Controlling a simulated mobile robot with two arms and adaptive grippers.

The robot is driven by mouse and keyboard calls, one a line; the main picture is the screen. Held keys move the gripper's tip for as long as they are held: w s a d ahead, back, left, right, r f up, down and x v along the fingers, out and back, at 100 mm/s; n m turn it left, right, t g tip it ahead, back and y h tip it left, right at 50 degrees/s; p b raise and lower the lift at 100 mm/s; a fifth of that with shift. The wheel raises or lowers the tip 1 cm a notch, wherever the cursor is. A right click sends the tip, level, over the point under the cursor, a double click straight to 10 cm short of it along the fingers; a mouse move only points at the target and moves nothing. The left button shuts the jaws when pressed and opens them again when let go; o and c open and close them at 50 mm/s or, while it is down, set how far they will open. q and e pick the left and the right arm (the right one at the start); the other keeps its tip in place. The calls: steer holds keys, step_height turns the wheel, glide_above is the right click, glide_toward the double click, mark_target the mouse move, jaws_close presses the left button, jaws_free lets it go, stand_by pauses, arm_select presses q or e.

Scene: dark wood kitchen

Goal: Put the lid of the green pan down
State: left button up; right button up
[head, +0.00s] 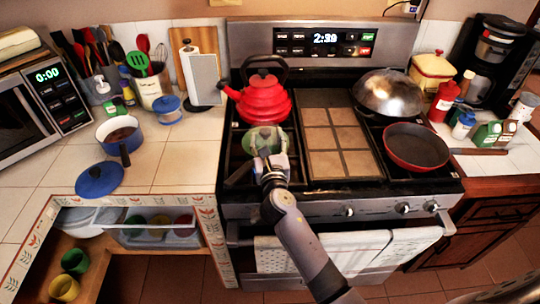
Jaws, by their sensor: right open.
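The green pan's lid (264,139), clear with a greenish tint, is at the front left of the stove, below the red kettle. Most of the pan beneath it is hidden by the lid and my gripper, and I cannot tell whether the lid lies flat on the rim or is tilted. My right gripper (267,163) is open at the near edge of the lid, its arm reaching up from the lower right. Its fingertips are small and partly overlap the lid, so contact is unclear. My left gripper is out of view.
A red kettle (264,98) stands just behind the lid. A griddle (335,137) fills the stove's middle. A red pan (416,146) and a steel domed wok (388,93) are at the right. A blue pot (119,132) and blue lid (99,179) sit on the left counter.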

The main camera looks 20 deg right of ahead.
steer(key=s+a, duration=0.1)
steer(key=s, duration=0.7)
steer(key=shift+s+a+b, duration=0.25)
steer(key=shift+a+b, duration=0.1)
steer(key=shift+b, duration=0.05)
steer(key=shift+r, duration=0.1)
